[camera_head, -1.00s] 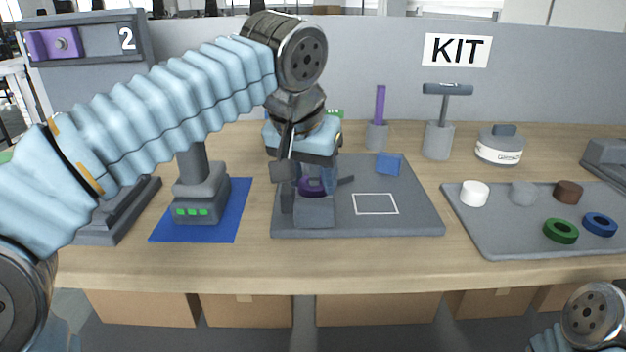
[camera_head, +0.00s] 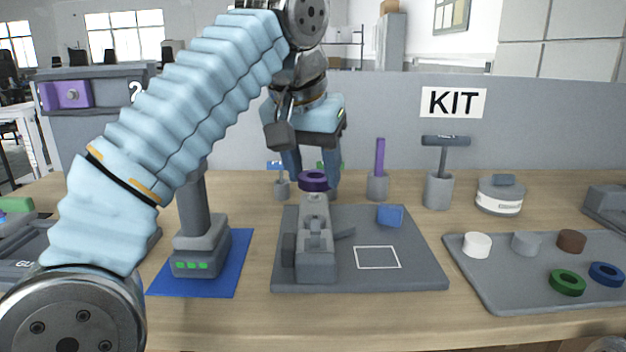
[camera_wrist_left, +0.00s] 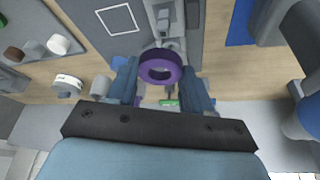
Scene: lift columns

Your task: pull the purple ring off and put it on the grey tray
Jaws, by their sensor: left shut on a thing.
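The purple ring (camera_head: 313,181) is held between the two fingers of my left gripper (camera_head: 312,187). It is raised and appears clear of the grey clamp-like fixture (camera_head: 316,262), whose top shows just below it in the head view. In the left wrist view the ring (camera_wrist_left: 177,72) sits between the blue-grey fingers, and its open hole shows. The grey tray (camera_head: 480,283) lies at the right of the table. It carries white, grey and brown cylinders plus a green ring (camera_head: 567,283) and a blue ring (camera_head: 606,273). My right gripper is not in view.
The fixture stands on a grey board (camera_head: 420,268) with a blue block (camera_head: 390,215) and an empty white outline. Behind stand a purple rod in a holder (camera_head: 378,188), a T-handled tool (camera_head: 439,190) and a round white-banded container (camera_head: 499,199). A grey device stands on a blue mat (camera_head: 228,277).

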